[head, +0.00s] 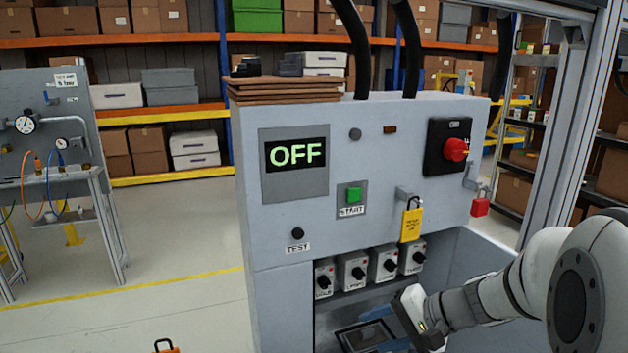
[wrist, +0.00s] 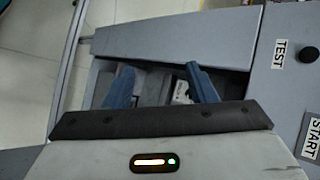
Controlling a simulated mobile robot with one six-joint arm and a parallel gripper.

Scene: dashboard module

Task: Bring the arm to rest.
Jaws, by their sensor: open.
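My gripper (head: 378,328) is at the lower bay of the grey control cabinet (head: 270,220), below the row of small switch boxes. In the wrist view, its two blue fingers (wrist: 160,82) stand apart with nothing held between them. My arm reaches in from the right. The cabinet's display (head: 295,154) reads OFF. Below it are a green START button (head: 354,194) and a black TEST knob (head: 298,233). A red rotary switch (head: 456,150) sits at the upper right. A yellow tag with a padlock (head: 411,224) hangs at its front.
Several switch boxes (head: 352,270) line the bay just above my gripper. A red padlock (head: 480,206) hangs on the cabinet's right side. A metal frame post (head: 568,130) stands close to my arm. A gauge bench (head: 50,150) is at left, with open floor (head: 180,270) between.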

